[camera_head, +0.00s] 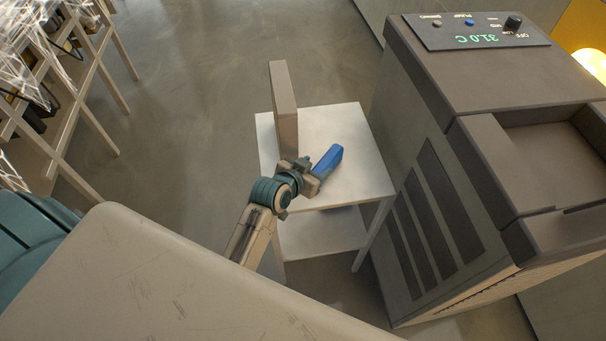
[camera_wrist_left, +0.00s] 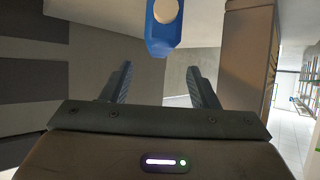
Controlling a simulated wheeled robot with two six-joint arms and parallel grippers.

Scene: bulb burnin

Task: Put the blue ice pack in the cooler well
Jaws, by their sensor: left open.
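The blue ice pack (camera_head: 329,160) is on the small white table, just beyond my left gripper (camera_head: 312,171) in the head view. In the left wrist view the ice pack (camera_wrist_left: 160,42) shows a round pale opening and lies ahead of the fingertips, centred between them. The fingers of my left gripper (camera_wrist_left: 160,82) are spread apart with nothing between them. The cooler well (camera_head: 556,150) is a recess in the top of the large grey-brown cabinet at the right, and it looks empty. My right gripper is not in view.
A tall tan panel or box (camera_head: 284,105) stands on the white table (camera_head: 350,125), left of the ice pack. The cabinet's control panel (camera_head: 475,32) reads 31.0 C. A rack (camera_head: 75,95) stands at the far left. Open floor (camera_head: 200,60) lies behind the table.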

